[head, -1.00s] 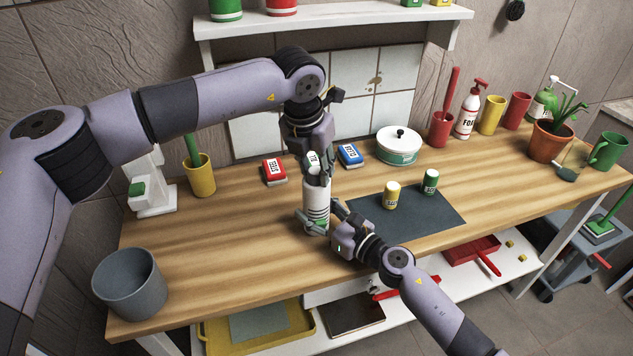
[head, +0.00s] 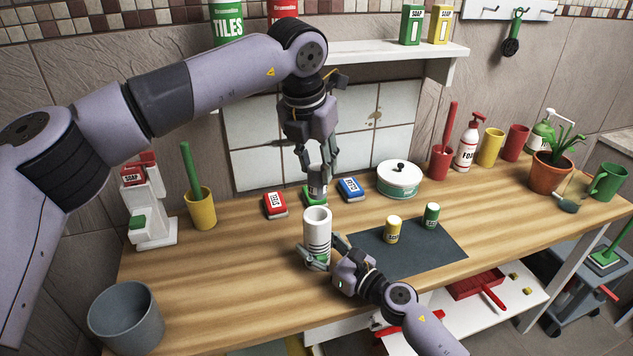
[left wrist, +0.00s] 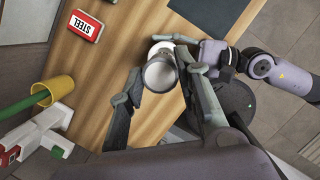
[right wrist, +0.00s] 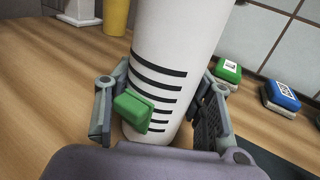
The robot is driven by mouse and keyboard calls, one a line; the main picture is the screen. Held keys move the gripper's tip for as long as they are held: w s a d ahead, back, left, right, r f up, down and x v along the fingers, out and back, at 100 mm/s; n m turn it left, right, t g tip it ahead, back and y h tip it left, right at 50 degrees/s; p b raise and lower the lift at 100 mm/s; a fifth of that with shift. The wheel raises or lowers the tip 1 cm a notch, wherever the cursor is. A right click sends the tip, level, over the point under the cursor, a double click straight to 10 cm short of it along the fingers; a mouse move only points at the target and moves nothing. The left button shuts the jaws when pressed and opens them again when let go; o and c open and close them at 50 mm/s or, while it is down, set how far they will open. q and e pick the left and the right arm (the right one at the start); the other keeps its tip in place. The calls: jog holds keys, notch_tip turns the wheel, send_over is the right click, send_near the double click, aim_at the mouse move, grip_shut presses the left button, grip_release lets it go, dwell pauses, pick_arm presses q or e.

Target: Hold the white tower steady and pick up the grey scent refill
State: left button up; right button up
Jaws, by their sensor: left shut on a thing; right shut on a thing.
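The white tower (head: 317,229) stands upright on the wooden bench, with dark stripes and an open round top. My right gripper (head: 326,254) is shut around its lower part; the right wrist view shows the striped wall (right wrist: 165,50) between the fingers. The grey scent refill (head: 317,181) is in my left gripper (head: 318,168), above and slightly behind the tower's opening, clear of it. The left fingers hide part of it. In the left wrist view the refill's round grey end (left wrist: 160,73) shows between the fingers, with white behind it.
A red box (head: 275,205), a blue box (head: 353,189) and a green box (right wrist: 229,71) lie behind the tower. A dark mat (head: 425,260) with yellow and green canisters is at right. A grey pot (head: 126,318) stands front left.

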dwell(0.3)
jog(key=o, duration=1.3)
